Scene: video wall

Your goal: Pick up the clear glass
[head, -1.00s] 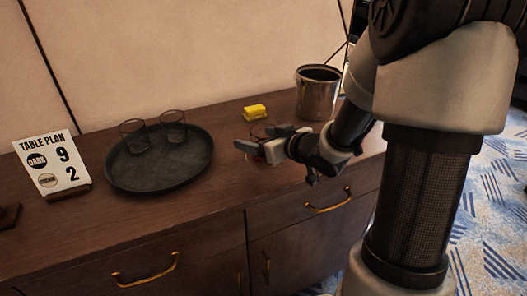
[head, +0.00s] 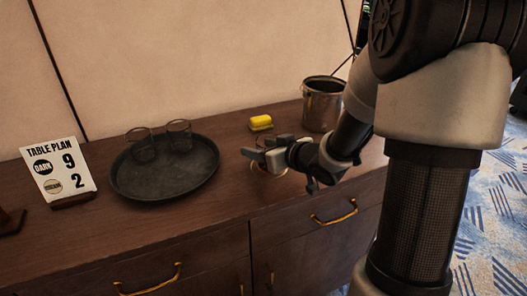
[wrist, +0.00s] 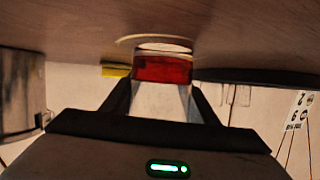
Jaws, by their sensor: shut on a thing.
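My gripper (head: 267,150) is shut on a clear glass (wrist: 163,98) with a red layer near its base. The wrist view is upside down, so the glass's base points to the top of that picture. In the head view the fingers hide most of this glass, and only a little of it shows below them. It is over or on the sideboard top; I cannot tell whether its base touches the wood. Two empty clear glasses, a left one (head: 139,146) and a right one (head: 179,136), stand on the round dark tray (head: 150,185).
The wooden sideboard (head: 150,228) carries a yellow sponge (head: 261,122) behind my gripper and a metal bucket (head: 321,106) at the back right. A table plan sign (head: 60,172) stands left of the tray. Free wood lies between tray and gripper.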

